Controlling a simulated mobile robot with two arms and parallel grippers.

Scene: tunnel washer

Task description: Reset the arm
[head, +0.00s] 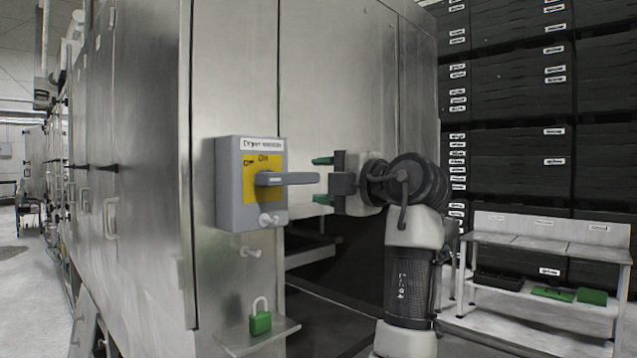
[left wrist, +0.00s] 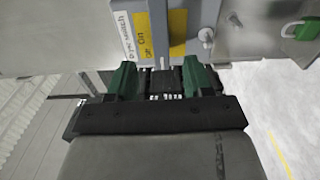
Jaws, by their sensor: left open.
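A grey switch box (head: 252,183) labelled as a dryer switch is mounted on the metal cabinet. It has a yellow plate (head: 249,162) marked Off and On. Its grey handle (head: 287,179) lies level and points right. My left gripper (head: 322,180) is just right of the handle's end, with one green fingertip above handle height and one below. It is open, and I see nothing held in it. In the left wrist view the green fingers (left wrist: 160,80) stand apart, with the switch box (left wrist: 178,15) ahead. My right gripper is not in view.
A green padlock (head: 260,318) with a light shackle sits on a small metal shelf (head: 240,338) below the switch box. A bench (head: 545,245) with trays and green items stands at the right, before stacked dark crates (head: 515,90). Floor shows at the far left.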

